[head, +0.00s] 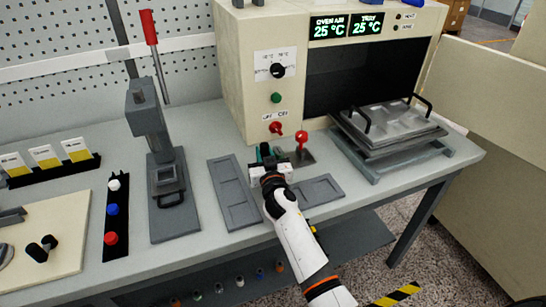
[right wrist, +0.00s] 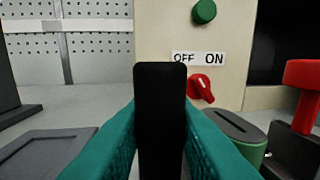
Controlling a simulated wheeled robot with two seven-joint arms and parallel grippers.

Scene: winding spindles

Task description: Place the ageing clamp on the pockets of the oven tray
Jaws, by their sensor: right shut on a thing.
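My right gripper (head: 267,158) is over the table in front of the oven. In the right wrist view its teal fingers (right wrist: 160,150) are shut on a black upright piece (right wrist: 160,105) with a flat face. I cannot tell whether this is the ageing clamp; its lower part is hidden between the fingers. The oven tray (head: 392,118) is a grey metal plate with shallow pockets and two black handles. It rests on a grey stand in front of the oven opening, right of my gripper and apart from it. My left gripper is not in view.
The oven (head: 268,105) stands behind my gripper. A red-knobbed lever (head: 302,138) is close on its right, and a green cylinder (right wrist: 235,130) shows there too. Flat grey recessed plates (head: 229,220) lie around. A press (head: 148,130) with a red-handled lever stands left.

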